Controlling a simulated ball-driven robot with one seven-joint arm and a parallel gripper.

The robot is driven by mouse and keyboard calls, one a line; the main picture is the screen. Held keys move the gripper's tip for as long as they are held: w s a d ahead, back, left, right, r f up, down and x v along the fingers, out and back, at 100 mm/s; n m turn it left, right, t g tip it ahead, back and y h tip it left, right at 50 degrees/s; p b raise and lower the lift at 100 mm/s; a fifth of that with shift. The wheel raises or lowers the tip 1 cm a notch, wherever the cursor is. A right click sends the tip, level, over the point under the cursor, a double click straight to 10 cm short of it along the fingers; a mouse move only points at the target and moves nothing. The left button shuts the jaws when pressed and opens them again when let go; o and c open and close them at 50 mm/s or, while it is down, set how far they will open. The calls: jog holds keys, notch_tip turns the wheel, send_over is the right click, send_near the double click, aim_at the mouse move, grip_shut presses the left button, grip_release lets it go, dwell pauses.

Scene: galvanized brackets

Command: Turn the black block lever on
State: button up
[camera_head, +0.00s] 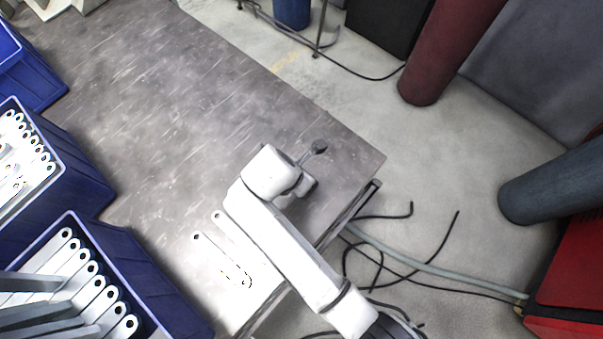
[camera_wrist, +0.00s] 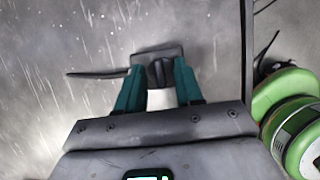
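The black block (camera_wrist: 158,55) sits on the grey surface in the wrist view, just beyond my fingertips. Its thin dark lever (camera_wrist: 95,74) sticks out to the left. My gripper (camera_wrist: 159,72) has two teal fingers standing apart, one on each side of the block's raised middle. I see no clear grip on it, and contact cannot be told. In the head view, a dark rounded piece on a thin stem (camera_head: 318,147) shows beside my white arm, near the table's right corner. My arm hides the fingers and most of the block there.
The worn grey table (camera_head: 170,110) is mostly clear. Blue crates (camera_head: 145,275) of metal brackets stand at the left, and loose brackets (camera_head: 222,262) lie near the front edge. Cables (camera_head: 400,265) lie on the floor past the edge. Green round things (camera_wrist: 290,110) show in the wrist view.

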grip_shut()
dwell(0.3)
jog(key=shift+r+m+p, duration=0.1)
jog(key=shift+m+p, duration=0.2)
jog(key=shift+w+r+m+h+p, duration=0.1)
jog(key=shift+m+h+p, duration=0.3)
jog(key=shift+m+p, duration=0.4)
jog(key=m+g+p, duration=0.1)
jog(key=m, duration=0.2)
jog(key=m+g+h+p, duration=0.1)
jog(key=m, duration=0.2)
jog(key=shift+w+a+g, duration=0.15)
jog(key=shift+w+g, duration=0.05)
jog(key=shift+g, duration=0.1)
jog(key=m+g, duration=0.1)
jog(key=m, duration=0.4)
jog(key=shift+w+g, duration=0.1)
jog(key=shift+g, duration=0.3)
jog(key=m, duration=0.2)
jog(key=m+g+y, duration=0.1)
jog(key=m, duration=0.1)
jog(key=shift+m+g, duration=0.3)
jog(key=shift+f, duration=0.2)
